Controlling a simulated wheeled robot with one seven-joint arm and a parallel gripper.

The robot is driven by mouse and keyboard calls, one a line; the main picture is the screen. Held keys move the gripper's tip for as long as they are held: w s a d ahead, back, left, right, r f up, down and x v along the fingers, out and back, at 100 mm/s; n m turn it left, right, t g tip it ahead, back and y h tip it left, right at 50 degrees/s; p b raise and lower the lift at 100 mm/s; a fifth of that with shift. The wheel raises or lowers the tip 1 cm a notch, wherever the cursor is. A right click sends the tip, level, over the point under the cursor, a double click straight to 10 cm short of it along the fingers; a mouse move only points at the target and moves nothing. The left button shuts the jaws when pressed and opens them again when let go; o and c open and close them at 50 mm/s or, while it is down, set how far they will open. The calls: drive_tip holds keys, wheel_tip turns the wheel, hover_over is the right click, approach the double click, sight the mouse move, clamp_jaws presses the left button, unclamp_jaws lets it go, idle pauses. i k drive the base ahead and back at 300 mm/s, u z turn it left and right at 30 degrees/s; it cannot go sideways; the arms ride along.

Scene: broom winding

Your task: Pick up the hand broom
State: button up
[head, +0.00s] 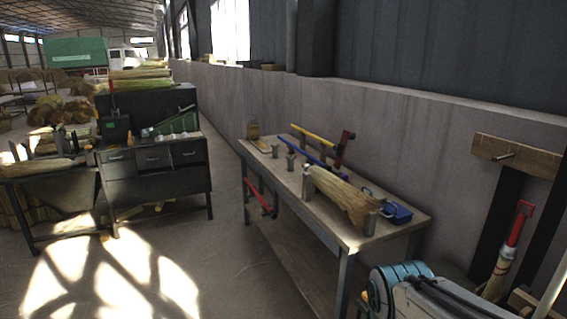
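A straw broom piece (345,197) with a flared, bristly end lies across the wooden workbench (318,212), between short metal posts. A red-handled broom (514,232) with a straw head stands upright at the right, by the wall. A small tan, brush-like item (256,138) is at the bench's far left corner. I cannot tell for sure which of these is the hand broom. My gripper is not in view; only a white and teal part of my arm shows at the lower right.
A yellow bar (313,134), a blue bar (307,151) and a red tool (344,149) are on the bench. A blue clamp-like tool (396,213) is near its right end. A dark desk (153,170) stands left. Floor between desk and bench is clear.

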sight(509, 249)
drive_tip(key=u, duration=0.5)
drive_tip(key=i, duration=1.25)
drive_tip(key=z, duration=2.4)
